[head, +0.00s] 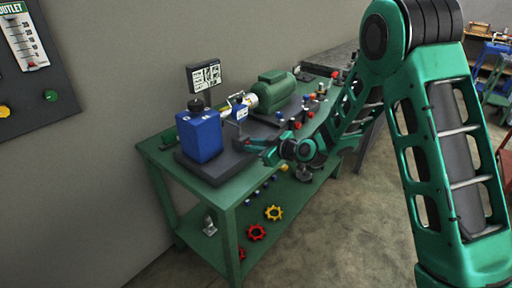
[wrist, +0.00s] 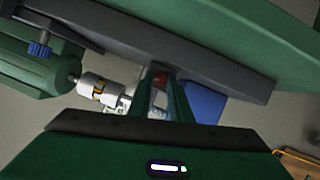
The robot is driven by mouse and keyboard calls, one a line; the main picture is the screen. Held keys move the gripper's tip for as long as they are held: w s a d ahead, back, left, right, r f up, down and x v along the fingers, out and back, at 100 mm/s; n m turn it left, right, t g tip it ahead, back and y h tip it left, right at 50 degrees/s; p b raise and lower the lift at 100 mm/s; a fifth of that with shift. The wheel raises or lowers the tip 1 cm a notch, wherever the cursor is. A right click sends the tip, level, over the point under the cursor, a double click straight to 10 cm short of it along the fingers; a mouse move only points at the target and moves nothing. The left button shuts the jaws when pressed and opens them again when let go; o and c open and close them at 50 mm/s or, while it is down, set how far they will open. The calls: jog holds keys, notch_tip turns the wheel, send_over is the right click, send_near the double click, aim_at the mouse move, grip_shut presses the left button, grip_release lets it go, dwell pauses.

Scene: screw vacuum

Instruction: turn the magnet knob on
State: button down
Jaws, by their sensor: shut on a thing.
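My gripper (head: 262,150) reaches over the front edge of the green bench, beside the dark base plate in front of the blue box. In the wrist view my gripper's two fingers (wrist: 161,76) are close together, with a small red part, apparently the magnet knob (wrist: 160,81), between their tips. The fingers hide most of the knob, and its turned position cannot be read. In the head view the knob is too small and covered to make out clearly.
The blue box (head: 200,137) with a black cap stands behind my gripper. A green motor (head: 276,91) with a pale coupling (wrist: 98,91) lies beyond it. Small knobs and fittings crowd the bench (head: 228,192) to the right. Red and yellow handwheels (head: 273,213) lie on the lower shelf.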

jog(key=m, duration=0.1)
jog(key=m+g+y, duration=0.1)
jog(key=m+g, duration=0.1)
jog(key=shift+w+d+m+y, duration=0.25)
jog(key=shift+w+m+y, duration=0.05)
jog(key=shift+m, duration=0.1)
dwell(0.4)
jog(key=c, duration=1.6)
grip_release()
jog(key=v, duration=1)
jog(key=shift+s+d, duration=0.1)
jog(key=shift+d, duration=0.25)
